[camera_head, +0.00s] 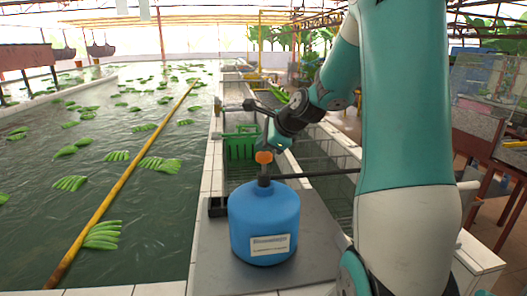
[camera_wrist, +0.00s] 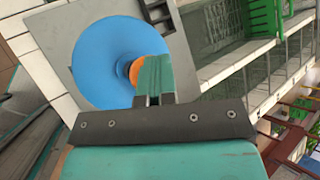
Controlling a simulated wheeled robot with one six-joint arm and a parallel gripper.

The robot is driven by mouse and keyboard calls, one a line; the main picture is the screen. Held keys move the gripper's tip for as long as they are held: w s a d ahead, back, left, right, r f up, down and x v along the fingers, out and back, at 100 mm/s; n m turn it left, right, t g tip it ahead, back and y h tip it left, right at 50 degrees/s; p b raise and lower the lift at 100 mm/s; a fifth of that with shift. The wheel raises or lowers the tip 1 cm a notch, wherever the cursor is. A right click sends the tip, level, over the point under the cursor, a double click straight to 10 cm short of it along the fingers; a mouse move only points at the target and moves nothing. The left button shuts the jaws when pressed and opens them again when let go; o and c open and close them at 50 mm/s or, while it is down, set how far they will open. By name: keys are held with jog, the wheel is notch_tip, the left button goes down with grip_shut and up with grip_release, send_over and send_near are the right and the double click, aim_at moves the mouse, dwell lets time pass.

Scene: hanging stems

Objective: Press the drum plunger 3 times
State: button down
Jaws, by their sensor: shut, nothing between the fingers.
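The blue drum (camera_head: 265,222) stands upright on a grey plate, with a white label on its front. Its orange plunger knob (camera_head: 264,157) sits on top, on a dark neck. My gripper (camera_head: 277,143) is shut and empty, right above the knob and close behind it in the head view. In the wrist view the drum (camera_wrist: 100,60) is seen from above. There my gripper's closed fingers (camera_wrist: 155,75) cover part of the orange knob (camera_wrist: 136,71). I cannot tell whether the fingertips touch the knob.
A grey plate (camera_head: 220,262) lies under the drum. A dark rod runs right from the drum's neck. A green crate (camera_head: 242,142) stands behind. A water basin with green banana bunches and a yellow pole (camera_head: 130,172) fills the left.

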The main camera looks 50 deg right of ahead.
aim_at(263, 154)
jog(key=shift+f+b, duration=0.6)
jog(key=shift+f, duration=0.5)
dwell(0.6)
jog(key=shift+r+p, duration=1.4)
jog(key=shift+r, duration=0.05)
notch_tip(263, 154, up, 6)
jog(key=p, duration=0.6)
dwell(1.8)
